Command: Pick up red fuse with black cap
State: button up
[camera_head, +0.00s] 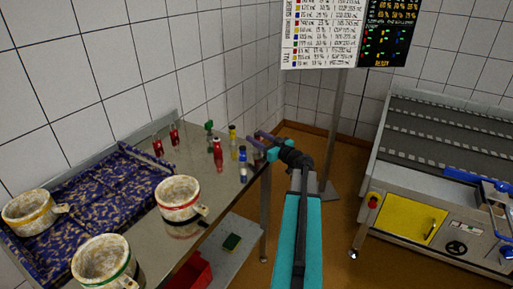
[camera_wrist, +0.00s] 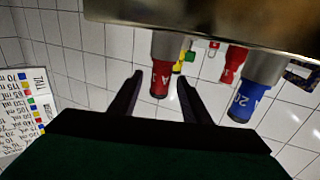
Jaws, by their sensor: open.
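In the wrist view, which looks upside down, a red-banded grey cylinder (camera_wrist: 161,76) shows between the fingertips of my open gripper (camera_wrist: 160,80). In the head view my gripper (camera_head: 262,141) is at the right end of the metal table. Red pieces stand on the table: one near the middle (camera_head: 217,152) and two farther left, one (camera_head: 158,147) in front of the other (camera_head: 174,135). Their cap colours are too small to tell.
A blue-banded cylinder (camera_wrist: 246,98) stands close beside the right finger. Green (camera_head: 209,127), yellow (camera_head: 232,133) and blue (camera_head: 242,157) pieces stand near my gripper. Stained pots (camera_head: 182,198) and a blue patterned cloth (camera_head: 110,190) occupy the table's left. A machine (camera_head: 440,150) stands right.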

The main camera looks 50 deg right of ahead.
jog(key=shift+w+d+p, duration=0.15)
jog(key=shift+w+p, duration=0.65)
jog(key=shift+w, duration=1.35)
grip_shut()
jog(key=shift+r, duration=0.15)
jog(key=s+a+r+b, duration=0.2)
jog(key=s, duration=0.5)
jog(key=s+a+r+b, duration=0.2)
jog(key=s+b, duration=0.1)
jog(key=s, duration=0.5)
jog(key=shift+s+a+r, duration=0.2)
jog(key=shift+a+r, duration=0.1)
jog(key=shift+r, duration=0.05)
